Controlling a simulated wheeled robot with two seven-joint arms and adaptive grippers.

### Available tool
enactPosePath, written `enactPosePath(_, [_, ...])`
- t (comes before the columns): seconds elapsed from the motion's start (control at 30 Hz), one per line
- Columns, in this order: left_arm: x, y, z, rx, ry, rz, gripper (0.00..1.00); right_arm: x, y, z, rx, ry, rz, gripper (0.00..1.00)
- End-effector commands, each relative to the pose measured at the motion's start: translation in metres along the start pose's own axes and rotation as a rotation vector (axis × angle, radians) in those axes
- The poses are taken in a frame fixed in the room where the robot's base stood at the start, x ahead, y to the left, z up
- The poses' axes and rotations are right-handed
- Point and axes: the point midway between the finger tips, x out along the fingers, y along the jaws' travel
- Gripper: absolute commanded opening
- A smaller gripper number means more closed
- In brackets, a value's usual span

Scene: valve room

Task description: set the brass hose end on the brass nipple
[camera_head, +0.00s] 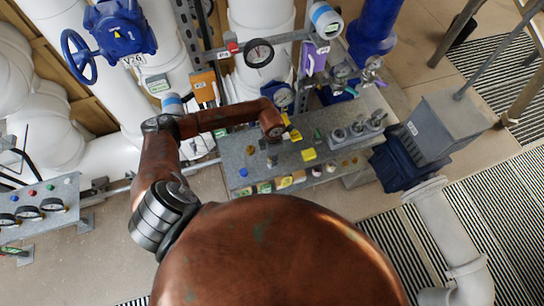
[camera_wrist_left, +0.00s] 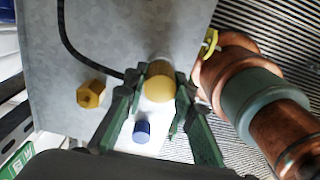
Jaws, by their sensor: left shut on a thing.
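My left gripper (camera_wrist_left: 162,84) has green fingers closed on the brass hose end (camera_wrist_left: 160,78), a tan-gold cylinder in the left wrist view. A black hose (camera_wrist_left: 66,40) curves in from the top left and runs behind the left finger. A brass hex fitting, which looks like the brass nipple (camera_wrist_left: 90,94), stands on the grey bench left of the fingers. The held piece is apart from it. In the head view my left gripper (camera_head: 272,158) hangs over the bench at the end of the copper arm; its fingers and the hose end are too small to tell. My right gripper is not in view.
A blue cap (camera_wrist_left: 142,131) shows between the fingers, near the hex fitting. A grey box (camera_head: 447,125) stands at right.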

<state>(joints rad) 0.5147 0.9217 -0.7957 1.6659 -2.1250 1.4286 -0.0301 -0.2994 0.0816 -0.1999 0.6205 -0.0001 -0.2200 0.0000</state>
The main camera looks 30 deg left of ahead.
Motion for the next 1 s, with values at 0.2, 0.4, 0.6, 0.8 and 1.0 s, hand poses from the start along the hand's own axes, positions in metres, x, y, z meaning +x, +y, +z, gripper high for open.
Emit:
enactPosePath(0.2, [0.0018, -0.0001, -0.0002, 0.001, 0.000, 0.000, 0.07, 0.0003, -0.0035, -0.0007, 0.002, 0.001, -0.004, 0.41])
enactPosePath(0.4, [0.0072, -0.0002, -0.0003, 0.000, 0.000, 0.000, 0.07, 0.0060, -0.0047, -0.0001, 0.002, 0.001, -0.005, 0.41])
enactPosePath(0.6, [0.0055, -0.0002, -0.0003, 0.000, 0.000, 0.000, 0.37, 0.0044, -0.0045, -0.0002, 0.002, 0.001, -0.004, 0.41])
enactPosePath(0.8, [0.0054, -0.0001, -0.0003, 0.000, 0.000, 0.000, 0.42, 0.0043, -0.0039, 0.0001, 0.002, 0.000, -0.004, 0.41])
enactPosePath(1.0, [0.0044, -0.0004, -0.0003, 0.000, 0.000, 0.000, 0.42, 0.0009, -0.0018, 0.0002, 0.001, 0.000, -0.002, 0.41])
